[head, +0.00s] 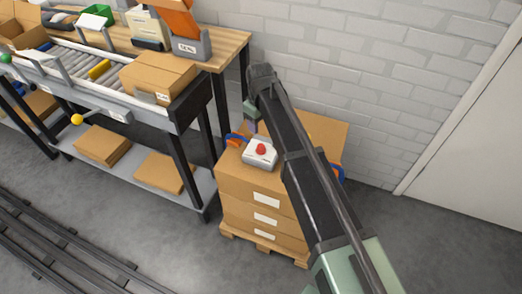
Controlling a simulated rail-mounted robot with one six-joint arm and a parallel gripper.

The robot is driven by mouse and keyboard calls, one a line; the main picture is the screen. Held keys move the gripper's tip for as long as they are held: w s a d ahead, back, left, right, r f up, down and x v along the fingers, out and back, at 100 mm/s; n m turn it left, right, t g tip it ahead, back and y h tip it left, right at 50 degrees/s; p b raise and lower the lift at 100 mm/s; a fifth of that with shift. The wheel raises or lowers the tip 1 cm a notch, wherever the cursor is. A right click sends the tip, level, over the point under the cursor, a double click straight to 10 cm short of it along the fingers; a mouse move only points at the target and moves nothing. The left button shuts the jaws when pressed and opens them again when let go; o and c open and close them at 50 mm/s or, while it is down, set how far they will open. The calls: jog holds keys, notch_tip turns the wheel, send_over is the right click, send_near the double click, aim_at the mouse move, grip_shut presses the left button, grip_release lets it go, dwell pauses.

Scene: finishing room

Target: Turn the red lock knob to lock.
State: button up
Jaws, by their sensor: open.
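The red knob (261,149) sits on top of a small light grey unit (260,160). The unit rests on the stack of cardboard boxes (238,180), near the stack's front left. My arm reaches over the stack from the lower right. My gripper (252,127) points down just behind and slightly left of the red knob in the picture. It is small here and its fingers are hard to make out; it is open, and I see nothing in it. I cannot tell how high it is above the boxes. The knob's turned position is too small to read.
Blue and orange looped parts (236,139) show beside the unit; another blue one (340,172) is right of my arm. The conveyor bench (185,110) with a carton (158,78) stands left. A brick wall (370,80) is behind. Rails (60,245) cross the floor.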

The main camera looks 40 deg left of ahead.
aim_at(261, 146)
jog(key=f+b, duration=1.1)
jog(key=shift+s+d, duration=0.15)
jog(key=shift+d, duration=0.1)
jog(key=shift+r, duration=0.2)
jog(key=c, duration=0.9)
